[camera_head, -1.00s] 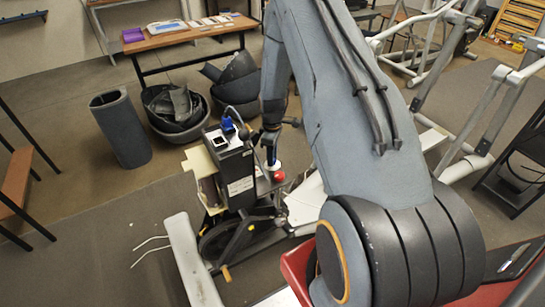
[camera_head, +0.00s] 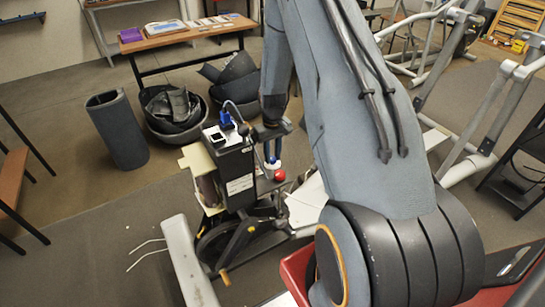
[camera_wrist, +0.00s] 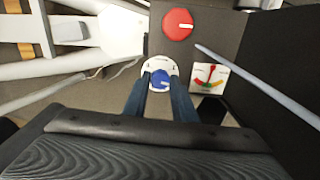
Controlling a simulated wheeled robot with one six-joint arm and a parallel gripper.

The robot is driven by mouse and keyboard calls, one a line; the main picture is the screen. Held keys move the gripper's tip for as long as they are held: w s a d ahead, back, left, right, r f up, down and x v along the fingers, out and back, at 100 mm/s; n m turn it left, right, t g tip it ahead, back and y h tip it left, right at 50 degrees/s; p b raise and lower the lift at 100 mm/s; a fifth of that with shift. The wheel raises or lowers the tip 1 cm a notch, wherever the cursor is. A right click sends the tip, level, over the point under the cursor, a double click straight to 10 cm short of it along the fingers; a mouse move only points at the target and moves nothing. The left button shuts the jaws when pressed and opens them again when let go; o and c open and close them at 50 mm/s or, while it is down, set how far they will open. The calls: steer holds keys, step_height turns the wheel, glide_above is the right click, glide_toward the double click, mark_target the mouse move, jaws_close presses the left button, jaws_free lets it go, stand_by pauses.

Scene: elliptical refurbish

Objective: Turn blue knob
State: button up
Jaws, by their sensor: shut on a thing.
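The blue knob (camera_wrist: 160,82) sits on a round white dial plate (camera_wrist: 160,64) in the wrist view. My gripper (camera_wrist: 160,92) has its two blue fingers on either side of the knob and is shut on it. In the head view, my gripper (camera_head: 273,158) points down at the white dial plate (camera_head: 272,165) on the machine's side panel. The blue knob is mostly hidden there between the fingers.
A red knob (camera_wrist: 178,24) is close beside the dial; it also shows in the head view (camera_head: 280,175). A coloured gauge with a needle (camera_wrist: 210,77) lies to the right. The black machine housing (camera_head: 235,170) stands close to my gripper.

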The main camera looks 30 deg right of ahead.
steer(key=m+b, duration=0.2)
steer(key=m, duration=0.5)
steer(key=m+b, duration=0.1)
steer(key=m, duration=0.7)
steer(key=shift+m+b, duration=0.3)
steer(key=shift+b, duration=0.05)
steer(key=m, duration=0.3)
steer(key=shift+m+b, duration=0.3)
steer(key=m, duration=0.3)
steer(key=shift+m+b, duration=0.3)
steer(key=m, duration=0.3)
steer(key=shift+m, duration=0.3)
steer(key=shift+m+b, duration=0.45)
steer(key=shift+m, duration=1.45)
